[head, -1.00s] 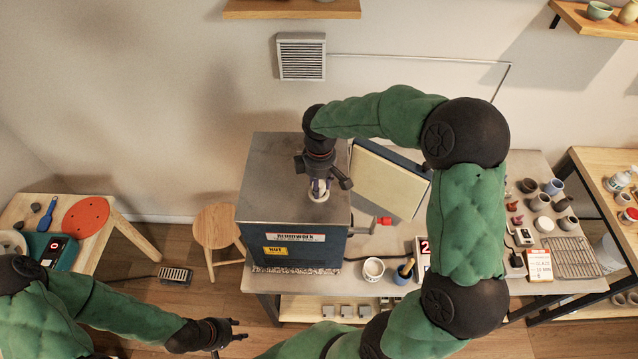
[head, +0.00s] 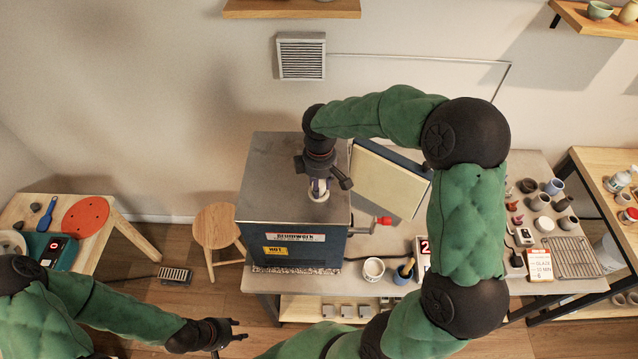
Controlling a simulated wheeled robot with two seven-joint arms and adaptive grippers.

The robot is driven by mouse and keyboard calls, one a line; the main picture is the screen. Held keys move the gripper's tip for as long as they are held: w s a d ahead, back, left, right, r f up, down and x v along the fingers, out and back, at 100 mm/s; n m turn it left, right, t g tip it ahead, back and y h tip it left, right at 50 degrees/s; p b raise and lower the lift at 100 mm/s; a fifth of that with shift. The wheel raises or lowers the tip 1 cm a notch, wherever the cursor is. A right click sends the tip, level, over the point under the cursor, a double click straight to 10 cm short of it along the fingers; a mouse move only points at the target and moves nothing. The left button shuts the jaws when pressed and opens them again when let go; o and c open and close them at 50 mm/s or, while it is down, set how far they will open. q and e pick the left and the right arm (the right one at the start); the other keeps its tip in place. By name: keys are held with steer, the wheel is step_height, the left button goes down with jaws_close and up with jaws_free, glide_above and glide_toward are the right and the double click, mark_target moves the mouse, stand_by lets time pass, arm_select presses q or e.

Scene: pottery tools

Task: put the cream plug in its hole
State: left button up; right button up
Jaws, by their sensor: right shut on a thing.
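The cream plug (head: 318,196) is at the top of the blue-and-grey kiln (head: 262,195), below my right gripper (head: 319,184). My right gripper points down and is shut on the plug. The plug's lower rim is at or just over the kiln's grey top. The hole is not visible, and I cannot tell whether the plug is seated in it. My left gripper (head: 232,331) is at the bottom of the view, low and away from the kiln. Its fingers look spread, with nothing seen between them.
The open kiln door (head: 388,180) stands out to the right. A white cup (head: 373,269) and a blue pot with a tool (head: 404,271) stand on the workbench in front. A wooden stool (head: 217,228) is left of the kiln. Several small pots sit at right.

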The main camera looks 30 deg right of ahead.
mark_target(320, 183)
steer(key=shift+f+b, duration=0.4)
steer(key=shift+f, duration=0.2)
steer(key=o, duration=0.9)
steer(key=shift+c, duration=0.2)
steer(key=shift+r, duration=0.1)
steer(key=shift+r+p, duration=3.75)
steer(key=shift+r, duration=1.75)
steer(key=shift+s+f, duration=0.1)
